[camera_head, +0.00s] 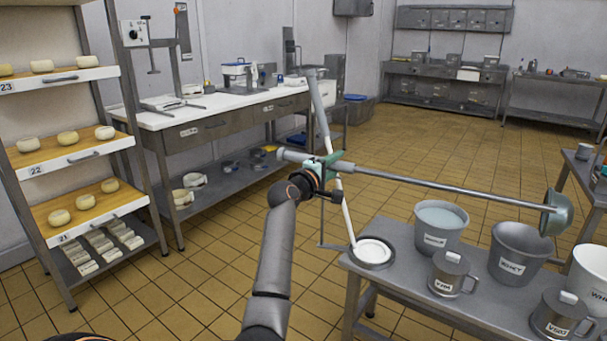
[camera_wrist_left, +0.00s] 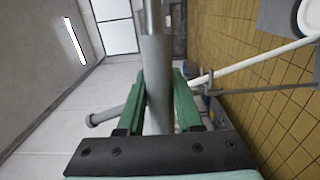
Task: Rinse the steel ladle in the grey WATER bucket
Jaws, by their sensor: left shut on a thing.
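My left gripper (camera_head: 328,164) is shut on the handle of the steel ladle (camera_head: 440,186). The ladle is held nearly level, its long handle running right and a little down. Its bowl (camera_head: 557,213) hangs in the air near the right rim of the second grey bucket. In the left wrist view, the green fingers (camera_wrist_left: 159,100) clasp the steel handle (camera_wrist_left: 157,75). A grey bucket (camera_head: 436,240) with pale liquid stands on the bench, below the handle; its label is too small to read surely. My right gripper is not in view.
The second grey bucket (camera_head: 515,268) stands right of it, a white bucket (camera_head: 588,285) at the right edge. Two steel mugs (camera_head: 451,282) stand in front. A slanted white-and-grey pole (camera_head: 335,165) rises from near a white round dish (camera_head: 372,252) at the bench's left end.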

